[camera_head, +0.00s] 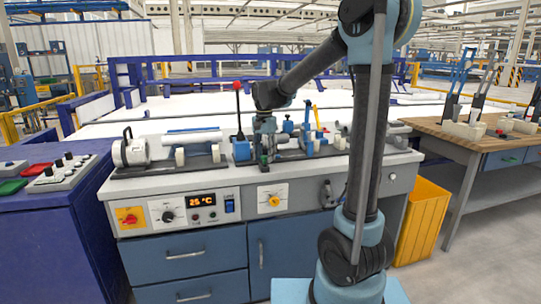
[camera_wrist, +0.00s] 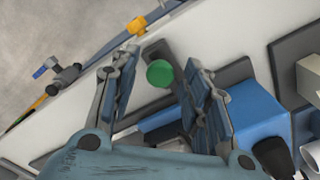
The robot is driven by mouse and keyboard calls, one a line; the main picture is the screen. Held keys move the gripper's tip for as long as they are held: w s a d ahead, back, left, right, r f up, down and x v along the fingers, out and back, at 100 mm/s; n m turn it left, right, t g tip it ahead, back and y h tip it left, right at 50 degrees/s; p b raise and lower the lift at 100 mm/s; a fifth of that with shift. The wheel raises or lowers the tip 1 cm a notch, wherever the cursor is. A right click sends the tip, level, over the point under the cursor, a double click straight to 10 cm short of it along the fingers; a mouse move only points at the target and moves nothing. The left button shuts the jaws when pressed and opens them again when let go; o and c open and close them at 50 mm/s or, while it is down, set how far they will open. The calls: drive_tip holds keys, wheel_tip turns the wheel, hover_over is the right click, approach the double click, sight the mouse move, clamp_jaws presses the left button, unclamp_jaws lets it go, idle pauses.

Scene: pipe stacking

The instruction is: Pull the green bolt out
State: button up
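The green bolt (camera_wrist: 160,73) shows its round green end in the wrist view, at the end of a dark flat bar. My gripper (camera_wrist: 163,66) is open, with one finger on each side of the bolt in the picture. Gaps show between the bolt and both fingers, so it is not held. In the head view my gripper (camera_head: 264,150) points down over the front of the bench, near the middle fixture. A small bit of green shows there, too small to tell clearly.
A blue block (camera_wrist: 255,115) sits close to the right finger. On the bench (camera_head: 130,188), a motor-like unit with a pale cylinder (camera_head: 192,137) stands left, and a blue clamp (camera_head: 310,143) stands right. A red-knobbed lever (camera_head: 238,88) rises beside my gripper. A yellow bin (camera_head: 420,222) stands at right.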

drive_tip(key=shift+r, duration=0.1)
wheel_tip(320, 180, up, 12)
idle(0.8)
drive_tip(key=shift+w+d, duration=0.1)
drive_tip(key=s+d+f+n+t, duration=0.15)
drive_tip(key=s+d+f, duration=0.25)
drive_tip(key=s+d, duration=0.4)
drive_tip(key=s+d+f+n, duration=0.2)
drive_tip(key=s+d+f, duration=0.3)
drive_tip(key=s+d, duration=0.3)
drive_tip(key=s+d+f+n, duration=0.1)
drive_tip(key=s+d+f, duration=0.2)
drive_tip(key=s+f, duration=0.4)
drive_tip(key=s+d+f+n, duration=0.1)
drive_tip(key=s+d+f, duration=0.3)
drive_tip(key=s+f, duration=0.3)
drive_tip(key=shift+f+t, duration=0.35)
drive_tip(key=shift+f, duration=0.05)
